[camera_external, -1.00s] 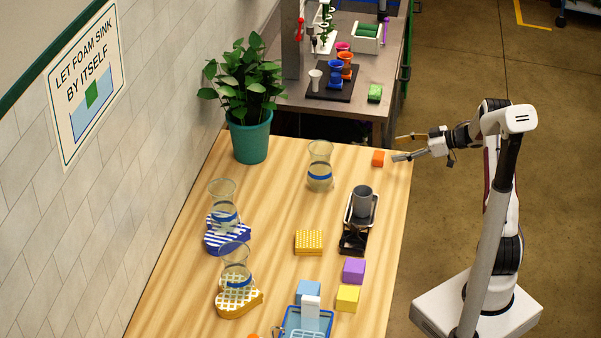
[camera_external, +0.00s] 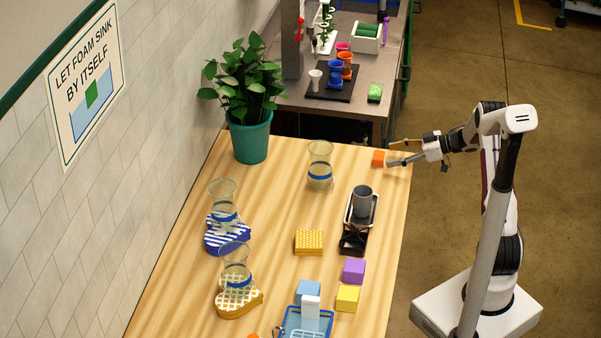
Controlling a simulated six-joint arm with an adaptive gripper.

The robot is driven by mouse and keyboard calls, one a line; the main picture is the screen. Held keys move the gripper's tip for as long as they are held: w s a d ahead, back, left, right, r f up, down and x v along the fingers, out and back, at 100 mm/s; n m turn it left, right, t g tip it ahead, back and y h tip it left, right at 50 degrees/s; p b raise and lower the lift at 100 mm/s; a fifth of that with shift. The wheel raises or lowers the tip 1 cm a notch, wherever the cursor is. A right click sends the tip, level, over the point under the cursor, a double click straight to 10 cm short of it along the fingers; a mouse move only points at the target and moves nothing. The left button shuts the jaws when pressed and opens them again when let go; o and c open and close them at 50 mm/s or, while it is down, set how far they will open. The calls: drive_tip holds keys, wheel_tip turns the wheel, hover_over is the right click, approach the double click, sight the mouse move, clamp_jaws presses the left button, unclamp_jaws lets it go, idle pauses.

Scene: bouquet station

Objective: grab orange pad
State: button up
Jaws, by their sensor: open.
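A small orange block (camera_external: 378,158), the orange pad as far as I can tell, sits on the wooden table near its far right corner. My gripper (camera_external: 389,153) reaches in from the right with its two fingers spread apart. The fingertips are at the block's right side, and the lower one appears very close to it. I cannot tell whether it touches. Nothing is held between the fingers.
A glass vase (camera_external: 319,167) stands left of the block. A black stand with a grey cup (camera_external: 361,203) is nearer. Purple (camera_external: 354,271), yellow (camera_external: 347,298) and blue (camera_external: 308,291) blocks lie toward the front. Another orange piece (camera_external: 253,335) is cut off at the bottom edge.

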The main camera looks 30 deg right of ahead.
sight(377, 156)
drive_tip(key=shift+a, duration=0.1)
drive_tip(key=shift+r+x, duration=0.2)
drive_tip(key=shift+x, duration=2.35)
drive_tip(key=shift+a, duration=0.1)
drive_tip(key=c, duration=1.1)
